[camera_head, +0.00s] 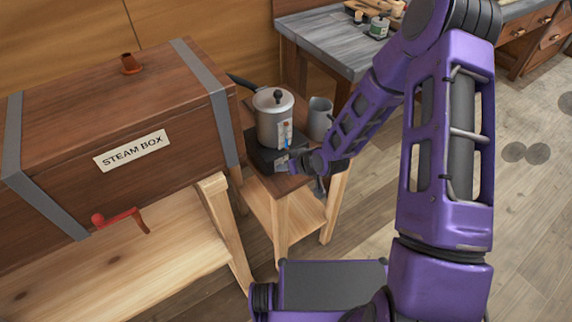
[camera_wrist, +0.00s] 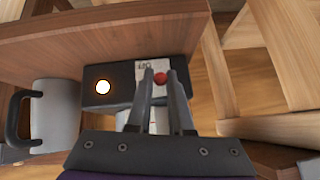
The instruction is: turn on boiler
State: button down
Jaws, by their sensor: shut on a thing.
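The boiler is a grey metal pot (camera_head: 273,120) with a black lid knob and side handle, standing on a black base (camera_head: 262,155) on a small wooden stand. In the wrist view the black base (camera_wrist: 122,80) carries a glowing white-orange lamp (camera_wrist: 103,87), a pale label and a red knob (camera_wrist: 160,78). My gripper (camera_wrist: 159,75) has its fingertips on either side of the red knob, shut on it. In the head view my gripper (camera_head: 296,163) is at the front of the base, and the knob is hidden there. The pot is mostly hidden behind my fingers in the wrist view.
A grey mug (camera_head: 320,118) stands right of the boiler; it also shows in the wrist view (camera_wrist: 56,112). A workbench (camera_head: 335,35) stands behind. The floor at right is clear.

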dwell(0.5)
jog(key=c, duration=0.8)
grip_release()
jog(key=shift+r, duration=0.1)
jog(key=v, duration=1.7)
jog(key=shift+r+p, duration=0.2)
jog(key=shift+p, duration=0.1)
